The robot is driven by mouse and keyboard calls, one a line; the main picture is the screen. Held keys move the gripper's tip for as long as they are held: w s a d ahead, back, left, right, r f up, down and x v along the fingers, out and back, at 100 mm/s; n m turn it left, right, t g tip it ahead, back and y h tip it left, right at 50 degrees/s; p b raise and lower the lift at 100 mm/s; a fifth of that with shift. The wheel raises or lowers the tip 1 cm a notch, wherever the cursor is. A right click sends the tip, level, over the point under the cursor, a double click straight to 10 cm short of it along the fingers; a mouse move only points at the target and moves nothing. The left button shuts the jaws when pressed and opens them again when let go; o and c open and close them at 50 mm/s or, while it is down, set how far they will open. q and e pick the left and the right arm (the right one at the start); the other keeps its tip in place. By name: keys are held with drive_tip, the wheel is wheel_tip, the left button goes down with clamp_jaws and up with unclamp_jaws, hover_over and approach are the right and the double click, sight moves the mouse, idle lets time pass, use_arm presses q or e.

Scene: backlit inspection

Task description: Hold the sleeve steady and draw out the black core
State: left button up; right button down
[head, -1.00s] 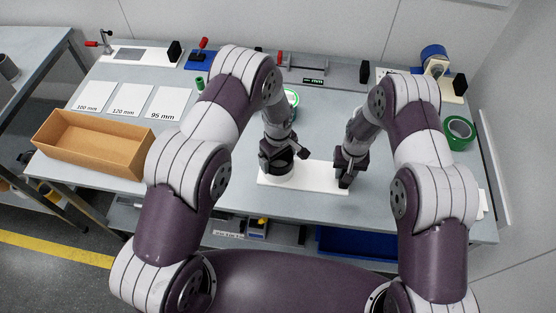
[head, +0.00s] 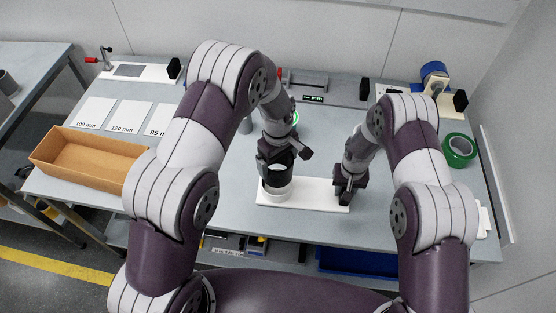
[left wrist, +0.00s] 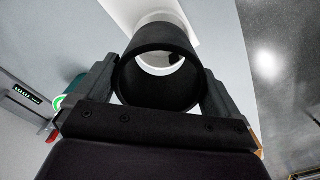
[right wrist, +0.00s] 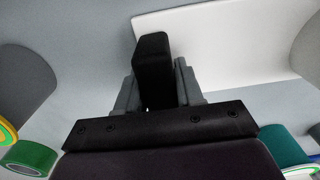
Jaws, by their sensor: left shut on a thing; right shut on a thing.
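The black core (head: 278,181) is an open, upright black tube. It also shows in the left wrist view (left wrist: 158,88). My left gripper (head: 275,158) is shut on its wall from both sides. Below it, the white sleeve (head: 276,194) stands at the left end of a white base plate (head: 318,195), and its pale ring shows past the core in the left wrist view (left wrist: 165,22). I cannot tell whether the core's lower end is still inside the sleeve. My right gripper (head: 347,187) is shut on a black block (right wrist: 152,65) at the plate's right end.
A cardboard tray (head: 92,158) and white cards marked with lengths (head: 92,111) lie to the left. A green tape roll (head: 459,149) lies to the right, and a blue-wheeled fixture (head: 434,76) stands at the back right. The table between is mostly clear.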

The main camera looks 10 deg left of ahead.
drive_tip(key=shift+w, duration=0.1)
idle(0.6)
drive_tip(key=c, duration=0.6)
unclamp_jaws()
drive_tip(key=shift+c, duration=0.2)
wheel_tip(320, 180, up, 12)
drive_tip(key=shift+r, duration=0.1)
